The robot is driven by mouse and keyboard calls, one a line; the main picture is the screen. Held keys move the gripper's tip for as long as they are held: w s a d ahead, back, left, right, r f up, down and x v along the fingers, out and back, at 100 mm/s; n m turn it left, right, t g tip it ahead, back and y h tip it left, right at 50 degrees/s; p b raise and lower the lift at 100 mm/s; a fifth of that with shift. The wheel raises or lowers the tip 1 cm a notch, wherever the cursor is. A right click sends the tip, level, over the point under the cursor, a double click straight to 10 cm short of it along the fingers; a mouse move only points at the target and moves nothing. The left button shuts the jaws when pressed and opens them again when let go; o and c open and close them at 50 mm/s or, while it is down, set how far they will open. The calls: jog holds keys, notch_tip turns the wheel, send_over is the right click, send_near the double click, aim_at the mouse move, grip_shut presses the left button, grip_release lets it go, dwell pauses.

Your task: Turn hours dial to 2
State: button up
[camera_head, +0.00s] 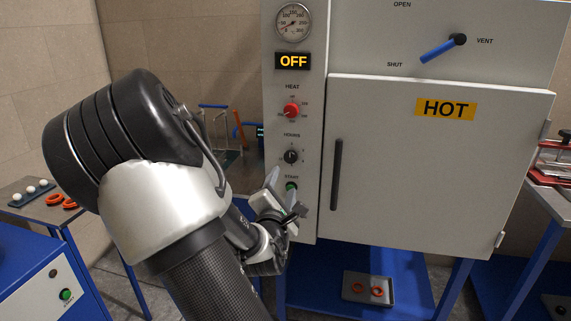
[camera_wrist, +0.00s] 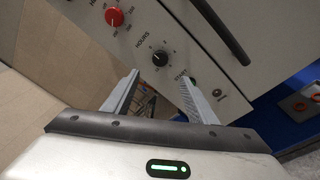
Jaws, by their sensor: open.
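The black hours dial (camera_head: 291,157) sits on the oven's control panel, below the red heat dial (camera_head: 291,111) and above the green start button (camera_head: 291,186). In the wrist view the hours dial (camera_wrist: 160,58) shows between and just beyond my fingertips, with small marks around it. I cannot read which number it points to. My gripper (camera_head: 284,193) is open and empty, in front of the lower panel near the start button. In the wrist view its two grey fingers (camera_wrist: 159,76) are spread apart, and neither is seen touching the dial.
The oven door (camera_head: 430,170), labelled HOT, has a black vertical handle (camera_head: 336,174) just right of the panel. A blue lever (camera_head: 442,48) is above it. A tray (camera_head: 368,289) with orange rings lies below the oven. A side table (camera_head: 40,212) stands at the left.

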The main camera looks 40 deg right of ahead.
aim_at(290, 159)
jog(key=b+x, duration=0.1)
jog(key=x, duration=1.4)
jog(key=shift+c, duration=0.4)
jog(key=c, duration=1)
jog(key=shift+f, duration=0.1)
